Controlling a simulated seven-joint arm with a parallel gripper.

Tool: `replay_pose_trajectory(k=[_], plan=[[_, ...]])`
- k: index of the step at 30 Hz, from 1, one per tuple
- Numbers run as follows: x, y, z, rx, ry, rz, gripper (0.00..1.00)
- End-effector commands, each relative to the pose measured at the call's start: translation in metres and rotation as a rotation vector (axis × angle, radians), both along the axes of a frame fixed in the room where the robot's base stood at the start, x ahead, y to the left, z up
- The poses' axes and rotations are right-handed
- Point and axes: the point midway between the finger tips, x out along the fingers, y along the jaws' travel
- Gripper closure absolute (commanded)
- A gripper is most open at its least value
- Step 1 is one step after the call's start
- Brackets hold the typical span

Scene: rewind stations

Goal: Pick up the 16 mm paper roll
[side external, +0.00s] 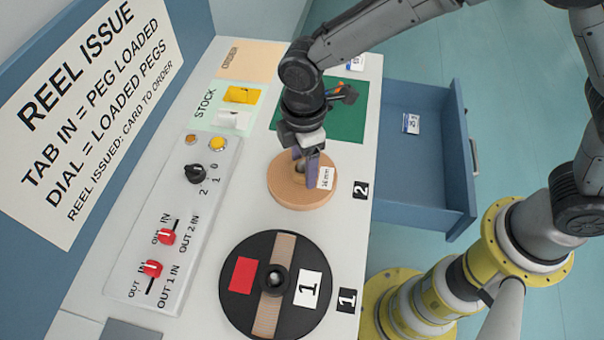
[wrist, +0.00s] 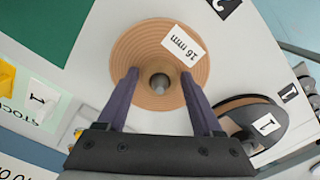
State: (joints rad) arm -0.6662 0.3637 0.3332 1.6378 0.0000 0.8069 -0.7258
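The 16 mm paper roll (side external: 285,194) is a tan disc lying flat at station 2, with a white "16 mm" label (side external: 325,178). In the wrist view the roll (wrist: 137,45) shows concentric rings and a grey peg (wrist: 160,83) at its centre. My gripper (side external: 306,167) points down over the roll's middle. In the wrist view my gripper (wrist: 159,75) has its two purple fingers apart, one on either side of the peg. The fingers look empty. I cannot tell whether the fingertips touch the roll.
A black reel (side external: 240,312) with a tan band sits at station 1. A control panel (side external: 197,225) with two red switches and a dial lies left. A green mat (side external: 345,122) is behind my gripper. An open blue drawer (side external: 460,150) juts out right.

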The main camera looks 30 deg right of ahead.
Motion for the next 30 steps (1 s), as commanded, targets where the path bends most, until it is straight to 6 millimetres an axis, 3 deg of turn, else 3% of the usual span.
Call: replay_pose_trajectory(k=[1, 9, 11, 22, 30], plan=[[0.0, 0.0, 0.0, 0.0, 0.0, 0.0, 0.43], [0.0, 0.0, 0.0, 0.0, 0.0, 0.0, 0.92], [0.0, 0.0, 0.0, 0.0, 0.0, 0.0, 1.0], [0.001, 0.001, 0.007, 0.002, -0.003, 0.0, 1.0], [0.001, 0.001, 0.053, 0.005, -0.006, 0.0, 1.0]])
